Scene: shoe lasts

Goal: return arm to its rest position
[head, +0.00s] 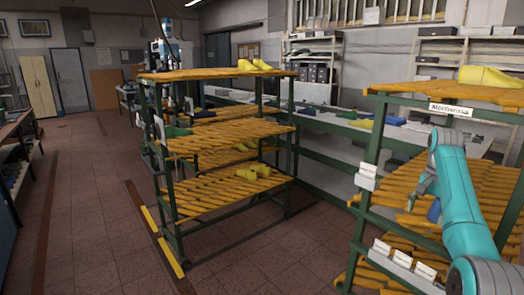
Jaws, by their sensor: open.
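My arm (468,222) is teal and reaches from the bottom right corner up and then down toward the right rack. My gripper (422,190) is small and grey in this view, at the left of the arm's bend, over the slatted middle shelf of the right rack. It is open, though its fingers are partly hidden and small. A blue last (434,211) shows just below the gripper, apart from it as far as I can tell, partly covered by the arm.
The right rack (362,222) has green posts and orange slats, with a yellow last (490,76) on top. The left rack (291,150) carries yellow and green lasts. A long bench (335,122) runs behind. The tiled floor (90,200) at left is clear.

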